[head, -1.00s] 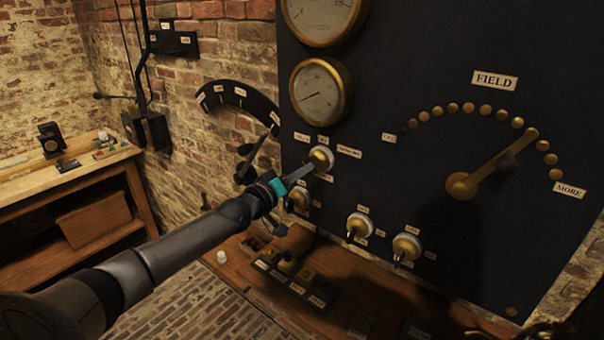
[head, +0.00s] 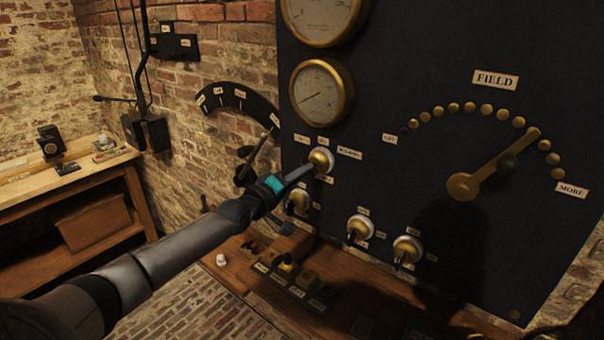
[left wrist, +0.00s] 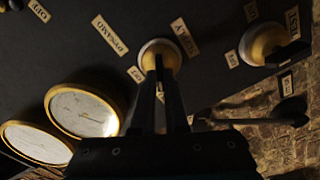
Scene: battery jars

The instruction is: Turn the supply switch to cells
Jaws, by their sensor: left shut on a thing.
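The supply switch (head: 321,156) is a round white-and-brass knob on the dark panel, below the small gauge. Small labels stand above it; the right one reads DYNAMO, and the others are too small to read in the head view. In the left wrist view the supply switch (left wrist: 160,54) sits beside the SUPPLY and DYNAMO labels. My left gripper (head: 312,166) reaches in from the left and is shut on this knob at the panel. In the left wrist view its fingers (left wrist: 159,78) hide the knob's lower part and its pointer. My right gripper is out of view.
Other switch knobs (head: 361,228) sit lower on the panel. The FIELD lever (head: 492,176) is at the right. A lever with a labelled arc (head: 238,97) is on the brick wall close to my gripper. A wooden workbench (head: 70,183) stands at the left.

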